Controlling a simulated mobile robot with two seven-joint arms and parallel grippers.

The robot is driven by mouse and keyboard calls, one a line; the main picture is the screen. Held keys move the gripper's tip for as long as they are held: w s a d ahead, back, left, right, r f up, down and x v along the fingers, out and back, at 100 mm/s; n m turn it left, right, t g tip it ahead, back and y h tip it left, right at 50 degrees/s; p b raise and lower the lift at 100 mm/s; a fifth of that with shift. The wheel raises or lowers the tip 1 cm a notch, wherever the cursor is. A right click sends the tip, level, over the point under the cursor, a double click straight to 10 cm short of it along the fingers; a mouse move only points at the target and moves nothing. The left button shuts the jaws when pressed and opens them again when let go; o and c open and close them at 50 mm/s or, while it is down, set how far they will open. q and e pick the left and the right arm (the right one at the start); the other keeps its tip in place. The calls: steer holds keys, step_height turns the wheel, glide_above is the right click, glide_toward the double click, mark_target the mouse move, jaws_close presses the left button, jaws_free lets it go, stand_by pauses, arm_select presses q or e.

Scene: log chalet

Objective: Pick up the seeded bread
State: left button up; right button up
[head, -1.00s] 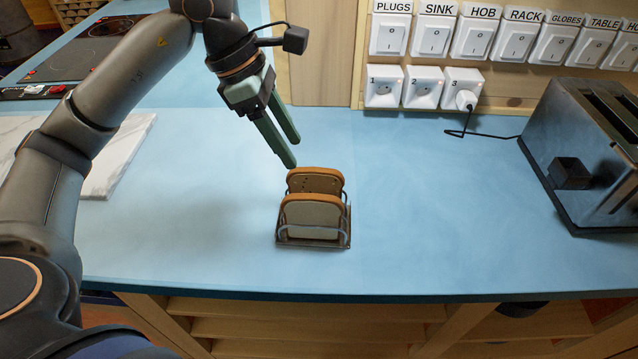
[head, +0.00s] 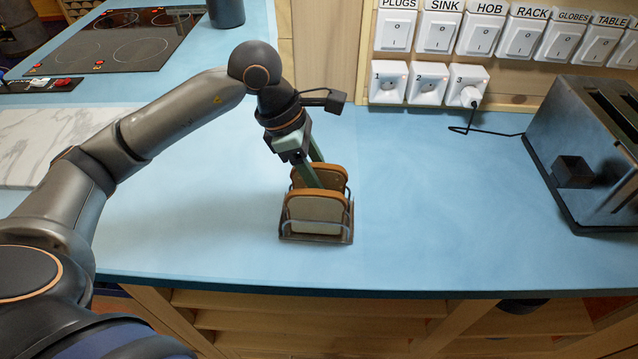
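Two bread slices stand upright in a small wire rack (head: 318,239) on the blue counter. The back slice (head: 334,180) has dark specks on its face, so it looks like the seeded bread. The front slice (head: 318,215) is plain and pale with a brown crust. My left gripper (head: 313,172) reaches down into the rack from behind and above. One finger is in front of the back slice, between the two slices; the other passes behind it, its tip hidden. The fingers look apart, with no clear grip on the slice. My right gripper is not in view.
A dark metal toaster (head: 590,150) stands at the right, its cord plugged into a socket. Labelled switches line the back wall. A marble board (head: 40,150) and a black hob (head: 120,40) lie at the left. The counter between rack and toaster is clear.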

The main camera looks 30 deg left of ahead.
arm_select(q)
jaws_close()
steer(key=shift+r, duration=0.1)
